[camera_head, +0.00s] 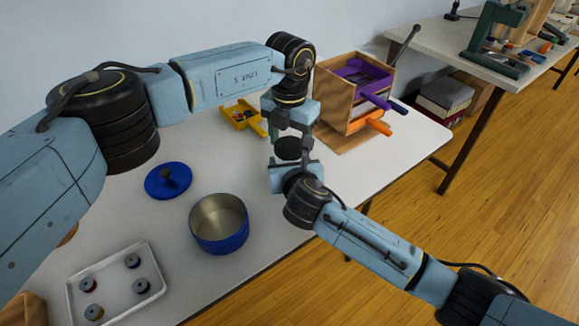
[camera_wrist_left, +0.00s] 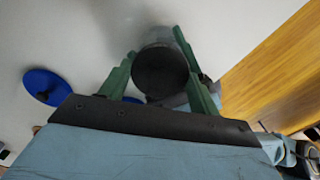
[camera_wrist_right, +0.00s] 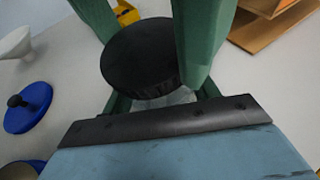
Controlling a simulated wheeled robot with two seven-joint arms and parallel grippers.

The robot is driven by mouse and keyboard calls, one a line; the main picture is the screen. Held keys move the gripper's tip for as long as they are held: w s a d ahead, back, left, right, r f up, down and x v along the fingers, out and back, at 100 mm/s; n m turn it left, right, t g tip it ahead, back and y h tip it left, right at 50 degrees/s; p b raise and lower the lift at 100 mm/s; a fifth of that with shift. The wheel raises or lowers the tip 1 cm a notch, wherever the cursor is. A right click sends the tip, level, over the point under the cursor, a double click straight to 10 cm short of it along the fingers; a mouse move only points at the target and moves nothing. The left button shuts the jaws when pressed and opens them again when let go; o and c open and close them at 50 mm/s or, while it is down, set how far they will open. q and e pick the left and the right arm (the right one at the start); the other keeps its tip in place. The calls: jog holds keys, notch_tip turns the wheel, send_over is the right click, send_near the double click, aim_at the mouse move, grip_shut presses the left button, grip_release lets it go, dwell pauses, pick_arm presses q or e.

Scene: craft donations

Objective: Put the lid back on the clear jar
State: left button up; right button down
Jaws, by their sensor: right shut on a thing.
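The round black lid (camera_head: 288,148) is level between my two grippers, and shows from above in the left wrist view (camera_wrist_left: 160,73). In the right wrist view the lid (camera_wrist_right: 143,58) is directly over the clear jar (camera_wrist_right: 167,100), of which only a little shows. I cannot tell whether the lid is fully seated. My right gripper (camera_head: 287,164) is shut on the jar below the lid and holds it above the table. My left gripper (camera_wrist_left: 158,62) points down from above, open, its green fingers on either side of the lid; contact is hard to judge.
A blue pot (camera_head: 220,238) and its blue lid (camera_head: 168,180) are on the white table. A tray (camera_head: 112,304) of small spools is at front left. The table's right edge is close.

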pick_arm(q)
jog(key=c, duration=0.3)
jog(key=shift+m, duration=0.9)
jog(key=o, duration=1.1)
jog(key=shift+c, duration=0.2)
jog(key=shift+s+d, duration=0.1)
jog(key=shift+s+d, duration=0.1)
jog(key=shift+d, duration=0.05)
notch_tip(320, 180, up, 4)
jog(key=shift+r, duration=0.25)
pick_arm(e)
jog(key=shift+f, duration=0.1)
pick_arm(q)
jog(key=shift+a, duration=0.2)
jog(key=shift+c, duration=0.2)
